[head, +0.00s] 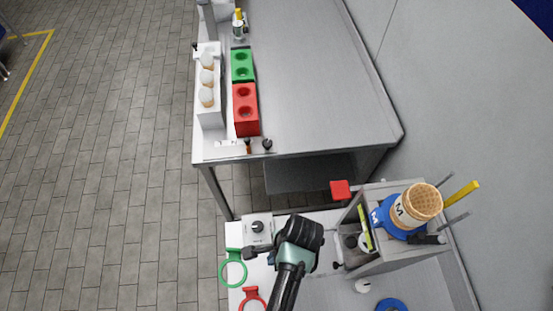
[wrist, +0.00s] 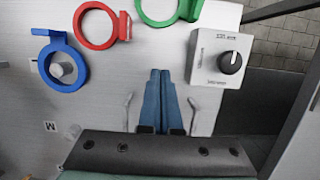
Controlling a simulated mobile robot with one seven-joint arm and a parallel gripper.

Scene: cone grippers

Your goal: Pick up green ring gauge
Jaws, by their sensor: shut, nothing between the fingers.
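The green ring gauge (head: 233,272) lies on the white work surface at lower centre-left in the head view. In the wrist view the green ring gauge (wrist: 168,20) is cut off by the top edge, with its tab to the right. My gripper (wrist: 160,72) shows blue fingers pressed together, with nothing between them. The fingers point toward the green ring gauge and are apart from it, with bare white surface visible between. In the head view my dark wrist hides most of the fingers.
A red ring gauge (wrist: 95,25) and a blue ring gauge (wrist: 60,62) lie left of the green one. A white dial box (wrist: 220,58) stands close right of the fingers. A grey box (head: 385,258) carrying an ice-cream cone (head: 418,203) stands right of my arm.

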